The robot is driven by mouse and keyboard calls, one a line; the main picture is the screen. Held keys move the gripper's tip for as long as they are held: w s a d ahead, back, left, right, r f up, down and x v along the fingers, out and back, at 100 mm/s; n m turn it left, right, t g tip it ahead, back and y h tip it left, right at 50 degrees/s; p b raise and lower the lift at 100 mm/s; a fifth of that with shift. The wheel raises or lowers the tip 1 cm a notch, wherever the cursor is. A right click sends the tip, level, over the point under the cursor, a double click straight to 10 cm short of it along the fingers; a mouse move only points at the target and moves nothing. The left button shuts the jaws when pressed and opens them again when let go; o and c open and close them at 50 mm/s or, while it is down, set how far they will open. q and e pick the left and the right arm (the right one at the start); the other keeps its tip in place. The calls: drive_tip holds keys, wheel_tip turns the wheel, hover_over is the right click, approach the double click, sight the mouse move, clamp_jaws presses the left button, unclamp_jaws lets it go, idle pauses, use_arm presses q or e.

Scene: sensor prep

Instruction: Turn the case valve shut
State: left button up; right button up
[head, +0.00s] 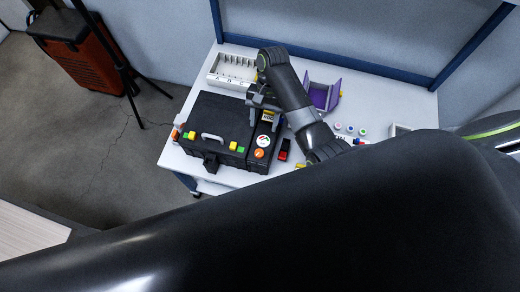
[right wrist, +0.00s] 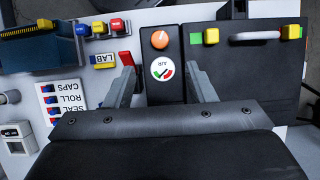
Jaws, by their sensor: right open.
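The black case (head: 215,125) lies closed on the white table. A narrow black panel at its right side carries an orange round valve knob (head: 259,153) and a white gauge (head: 264,141). The right wrist view shows the valve knob (right wrist: 160,40) just beyond the gauge (right wrist: 162,69), which has red and green marks. My right gripper (right wrist: 160,67) is open and empty, its fingers on either side of the panel in that view, with the knob beyond the fingertips. In the head view the right gripper (head: 262,100) is above the case's far right part. My left gripper is not in view.
The case has a pale handle (head: 212,137) and yellow and green pieces. Red and yellow blocks (right wrist: 104,60) sit beside the panel. A white rack (head: 232,71) and purple holder (head: 322,96) stand behind. Coloured caps (head: 350,129) lie at the right. An orange-black case (head: 85,65) stands on the floor.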

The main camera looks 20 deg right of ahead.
sight(260, 152)
drive_tip(key=x, duration=1.1)
drive_tip(key=shift+s+f+p, duration=0.1)
drive_tip(key=shift+f+p, duration=0.25)
drive_tip(key=shift+p, duration=0.05)
